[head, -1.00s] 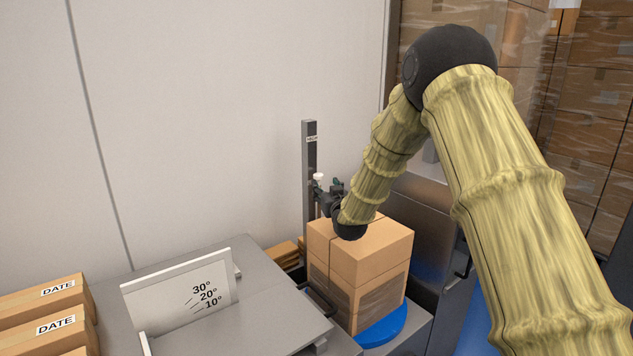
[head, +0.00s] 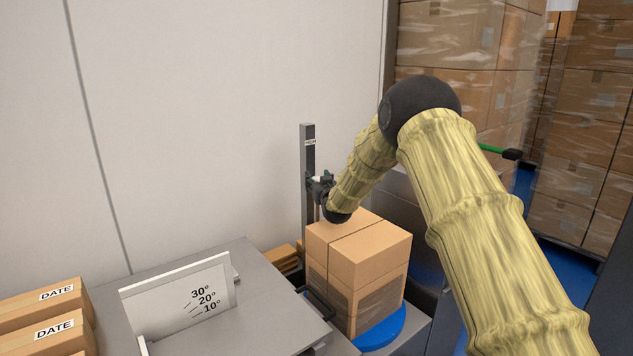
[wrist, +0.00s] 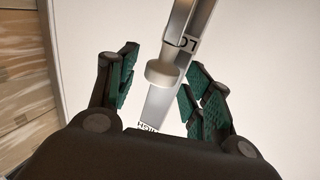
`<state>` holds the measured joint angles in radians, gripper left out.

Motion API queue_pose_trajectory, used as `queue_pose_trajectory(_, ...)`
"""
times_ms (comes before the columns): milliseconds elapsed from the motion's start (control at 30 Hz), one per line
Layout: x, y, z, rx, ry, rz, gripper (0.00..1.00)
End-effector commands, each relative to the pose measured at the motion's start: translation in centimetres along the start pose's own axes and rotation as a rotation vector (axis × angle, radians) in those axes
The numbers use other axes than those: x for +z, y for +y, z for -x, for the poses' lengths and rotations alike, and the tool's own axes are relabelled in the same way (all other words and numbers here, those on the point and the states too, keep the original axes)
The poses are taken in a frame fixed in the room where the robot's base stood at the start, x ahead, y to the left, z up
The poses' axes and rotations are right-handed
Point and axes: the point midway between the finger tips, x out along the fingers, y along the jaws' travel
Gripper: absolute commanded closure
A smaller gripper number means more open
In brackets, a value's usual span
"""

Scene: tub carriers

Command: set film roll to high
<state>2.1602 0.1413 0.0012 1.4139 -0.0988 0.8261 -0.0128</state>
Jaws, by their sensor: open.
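The film roll stands upright beside a grey mast (head: 308,145) behind the wrapped cartons. My gripper (head: 321,187) is at the mast, above and behind the cartons. In the wrist view my gripper (wrist: 163,88) is open, its green-padded fingers on either side of the knob, with gaps visible. In the head view my wrist hides much of the roll.
Wrapped cartons (head: 370,255) stand on a blue turntable (head: 385,332) just below my wrist. A grey table with an angle-marked plate (head: 180,300) and "DATE" boxes (head: 45,300) is at left. A pale wall is behind; stacked wrapped boxes (head: 450,40) stand back right.

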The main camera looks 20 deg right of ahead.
Motion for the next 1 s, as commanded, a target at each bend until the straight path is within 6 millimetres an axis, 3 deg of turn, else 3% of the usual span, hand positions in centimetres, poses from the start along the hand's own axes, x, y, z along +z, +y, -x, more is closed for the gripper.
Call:
queue_pose_trajectory(200, 0.0, 0.0, 0.0, 0.000, 0.000, 0.000, 0.51)
queue_pose_trajectory(467, 0.0, 0.0, 0.0, 0.000, 0.000, 0.000, 0.99)
queue_pose_trajectory(567, 0.0, -0.7, 0.1, -0.001, 0.000, 0.000, 1.00)
queue_pose_trajectory(767, -1.3, -0.1, 0.0, -0.001, 0.002, 0.000, 1.00)
queue_pose_trajectory(1000, -6.7, -0.1, -0.1, -0.001, 0.006, 0.000, 1.00)
